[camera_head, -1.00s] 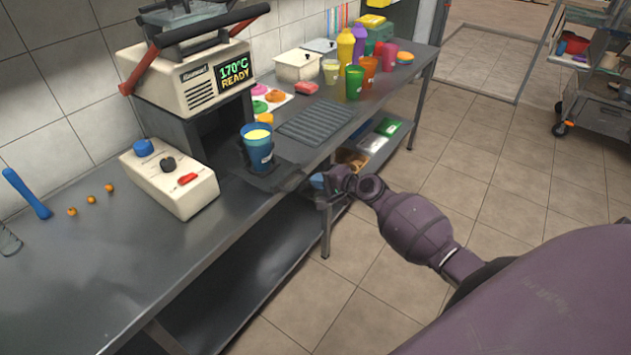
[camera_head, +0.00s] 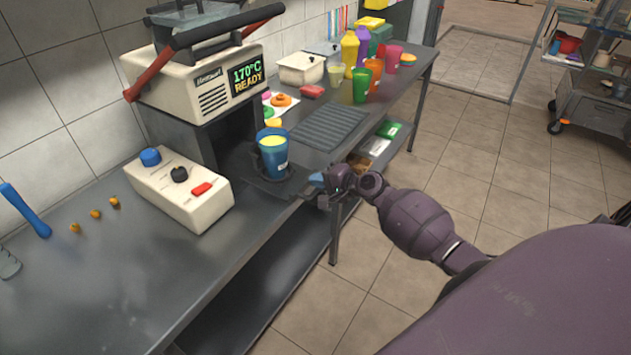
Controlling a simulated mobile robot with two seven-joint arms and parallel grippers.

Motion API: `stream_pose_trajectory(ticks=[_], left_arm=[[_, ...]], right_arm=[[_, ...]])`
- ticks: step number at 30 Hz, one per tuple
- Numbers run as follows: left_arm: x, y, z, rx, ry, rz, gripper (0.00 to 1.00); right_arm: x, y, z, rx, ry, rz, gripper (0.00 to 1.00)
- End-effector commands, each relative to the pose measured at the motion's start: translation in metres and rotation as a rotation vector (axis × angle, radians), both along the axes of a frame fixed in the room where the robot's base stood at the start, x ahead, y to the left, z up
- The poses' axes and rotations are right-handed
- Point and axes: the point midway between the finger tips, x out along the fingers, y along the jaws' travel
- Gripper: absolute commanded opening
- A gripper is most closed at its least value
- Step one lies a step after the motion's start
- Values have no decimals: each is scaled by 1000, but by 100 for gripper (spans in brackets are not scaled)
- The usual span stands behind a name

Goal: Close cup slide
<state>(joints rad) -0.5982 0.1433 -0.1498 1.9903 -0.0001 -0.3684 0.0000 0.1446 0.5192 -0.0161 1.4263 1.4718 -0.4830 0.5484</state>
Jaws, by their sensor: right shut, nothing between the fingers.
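My left gripper is not in view.
A control box (camera_head: 180,190) with blue and black knobs and a red switch stands left of the slide. A ridged dark mat (camera_head: 328,126) lies behind it, with several coloured cups and bottles farther back.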

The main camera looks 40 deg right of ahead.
Motion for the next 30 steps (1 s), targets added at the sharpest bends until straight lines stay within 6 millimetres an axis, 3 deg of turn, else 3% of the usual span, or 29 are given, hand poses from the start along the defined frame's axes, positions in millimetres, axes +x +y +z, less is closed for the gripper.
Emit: stream_pose_trajectory(ticks=[17,23,30], left_arm=[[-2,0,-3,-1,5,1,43],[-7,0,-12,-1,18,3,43],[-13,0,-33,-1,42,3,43]], right_arm=[[3,0,0,0,0,0,0],[25,10,-1,1,-1,1,0],[77,31,-4,2,1,0,0]])
